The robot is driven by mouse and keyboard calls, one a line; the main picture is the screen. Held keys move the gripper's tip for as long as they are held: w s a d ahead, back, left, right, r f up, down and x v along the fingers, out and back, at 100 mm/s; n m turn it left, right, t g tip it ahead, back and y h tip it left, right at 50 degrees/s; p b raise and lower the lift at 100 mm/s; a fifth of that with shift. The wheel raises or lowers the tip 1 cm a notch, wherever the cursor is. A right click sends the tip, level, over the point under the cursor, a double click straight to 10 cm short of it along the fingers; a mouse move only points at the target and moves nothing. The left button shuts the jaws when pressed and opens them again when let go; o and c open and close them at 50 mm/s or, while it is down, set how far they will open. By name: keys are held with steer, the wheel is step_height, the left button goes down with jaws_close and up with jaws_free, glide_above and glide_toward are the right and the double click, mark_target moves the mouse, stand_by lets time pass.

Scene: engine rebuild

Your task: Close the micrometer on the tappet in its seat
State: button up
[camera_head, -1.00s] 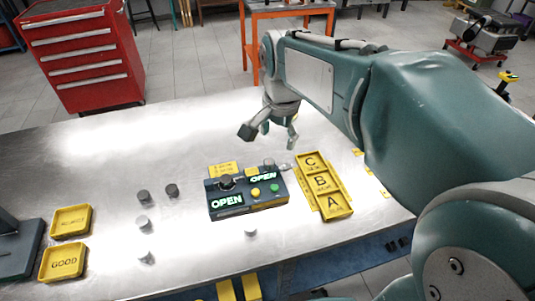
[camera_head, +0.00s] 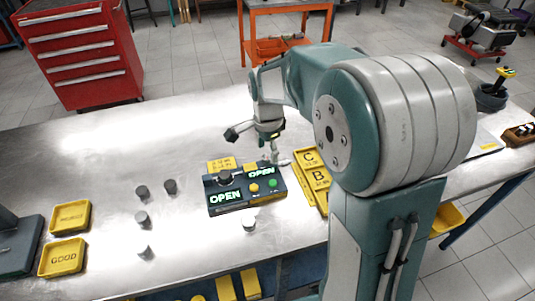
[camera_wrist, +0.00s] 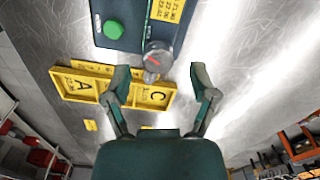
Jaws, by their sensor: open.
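The measuring unit (camera_head: 240,199) is a dark blue-grey box on the metal bench, with two green displays reading OPEN and a yellow and a green button. A dark round cylinder (camera_head: 225,178) stands on its left part; I cannot tell whether it is the tappet in its seat. A grey knob with a red mark (camera_wrist: 158,55) and a small lever-like end sits at the box's edge in the wrist view. My gripper (camera_wrist: 160,76) is open and empty, its fingers on either side of the knob's end, with no clear contact. The arm hides the knob in the head view.
Yellow trays lettered C (camera_head: 308,158) and B (camera_head: 319,177) lie right of the unit, partly behind my arm. Several loose grey cylinders (camera_head: 142,219) stand to the left. Yellow GOOD (camera_head: 62,257) and second (camera_head: 70,217) trays lie at far left. The back of the bench is clear.

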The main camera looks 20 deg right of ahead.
steer(key=shift+f, duration=0.95)
jaws_close()
